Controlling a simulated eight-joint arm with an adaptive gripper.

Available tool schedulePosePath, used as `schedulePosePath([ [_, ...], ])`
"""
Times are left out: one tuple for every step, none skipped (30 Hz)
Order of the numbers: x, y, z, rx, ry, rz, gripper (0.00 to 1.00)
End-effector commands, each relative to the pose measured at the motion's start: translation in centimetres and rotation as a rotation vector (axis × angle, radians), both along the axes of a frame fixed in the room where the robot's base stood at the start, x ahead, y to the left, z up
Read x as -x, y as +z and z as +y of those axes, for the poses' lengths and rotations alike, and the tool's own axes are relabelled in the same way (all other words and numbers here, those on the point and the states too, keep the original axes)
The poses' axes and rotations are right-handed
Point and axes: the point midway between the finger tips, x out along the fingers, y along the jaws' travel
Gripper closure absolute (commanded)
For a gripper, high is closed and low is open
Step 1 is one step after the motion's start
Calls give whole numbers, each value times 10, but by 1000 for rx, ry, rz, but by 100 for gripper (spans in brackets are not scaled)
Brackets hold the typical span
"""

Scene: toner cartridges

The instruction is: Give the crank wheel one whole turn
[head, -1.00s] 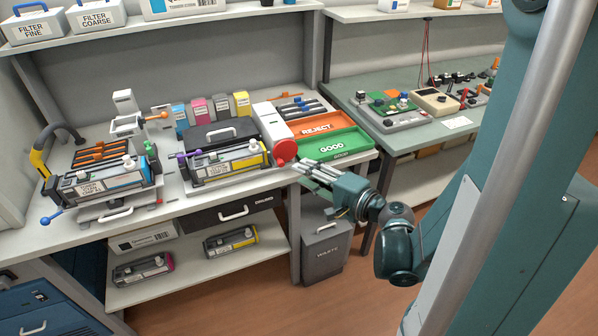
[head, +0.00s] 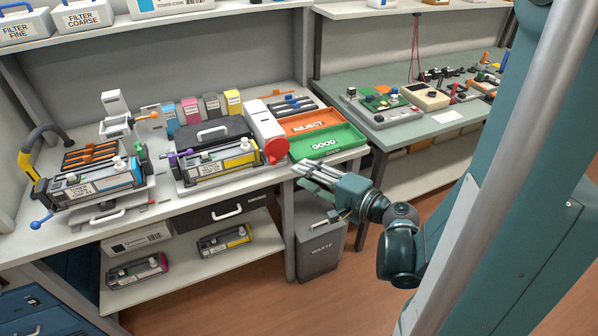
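A round red wheel (head: 277,150), which looks like the crank wheel, is on the front of a white box-shaped unit (head: 262,122) on the bench. Its handle cannot be made out at this size. My gripper (head: 299,174) is in front of the bench edge, just right of and below the red wheel in the picture. It points left toward the bench, and a small gap shows between its fingertips and the wheel. I see nothing held in it. The fingers are seen at a slant, so how far they are apart is unclear.
A green GOOD tray (head: 352,134) and an orange REJECT tray (head: 335,121) lie right of the white unit. A cartridge with a yellow end (head: 217,161) sits in a cradle left of the wheel. A grey waste bin (head: 320,247) stands below my gripper.

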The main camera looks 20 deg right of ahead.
Motion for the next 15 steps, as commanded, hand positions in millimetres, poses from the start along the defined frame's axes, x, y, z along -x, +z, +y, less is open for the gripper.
schedulePosePath([
  [-1, 1, 1, 7, 5, 4, 70],
  [-2, 1, 2, 14, 9, 7, 70],
  [-3, 1, 4, 26, 16, 12, 70],
  [-5, 1, 5, 37, 23, 17, 70],
  [-6, 1, 7, 51, 31, 24, 70],
  [-8, 1, 10, 71, 44, 33, 70],
  [-10, 0, 12, 90, 55, 43, 70],
  [-12, 0, 15, 109, 67, 52, 70],
  [-15, -1, 18, 140, 85, 66, 70],
  [-18, -1, 21, 167, 100, 77, 70],
  [-20, -2, 24, 195, 116, 89, 70],
  [-23, -3, 28, 233, 139, 106, 70],
  [-25, -3, 31, 264, 157, 119, 70],
  [-28, -4, 34, 295, 177, 132, 70],
  [-30, -5, 38, 340, 204, 148, 70],
])
